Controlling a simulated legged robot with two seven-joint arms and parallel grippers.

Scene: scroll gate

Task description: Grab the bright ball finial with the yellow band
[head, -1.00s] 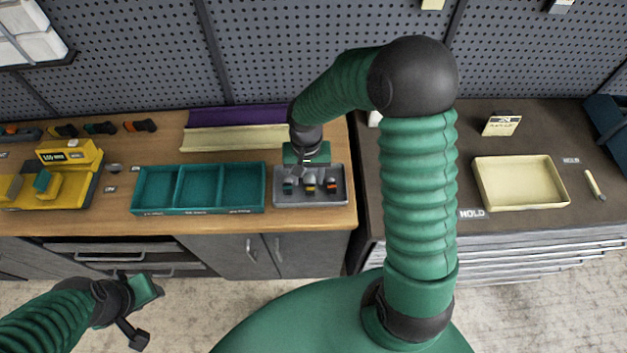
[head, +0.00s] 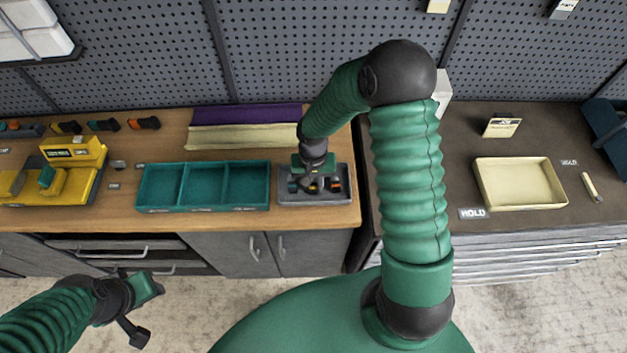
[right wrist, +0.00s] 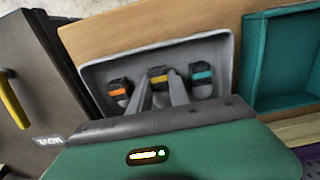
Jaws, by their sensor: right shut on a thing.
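A grey tray (head: 315,201) on the wooden bench holds three finials in a row. In the right wrist view the yellow-banded finial (right wrist: 160,77) is in the middle, with its dark end and yellow band showing. The orange-banded finial (right wrist: 118,92) is left of it and the teal-banded finial (right wrist: 203,82) is right of it. My right gripper (head: 313,184) reaches down into the tray and is shut on the yellow-banded finial; its fingers hide part of the ball. The finial still appears within the tray. My left gripper (head: 138,308) hangs away from the bench at lower left; its jaw opening is unclear.
A teal three-compartment bin (head: 203,208) stands just left of the tray. A cream tray (head: 520,205) and a HOLD label (head: 473,213) are on the dark right bench. Yellow equipment (head: 70,175) stands at far left. Purple and cream strips lie behind the bin.

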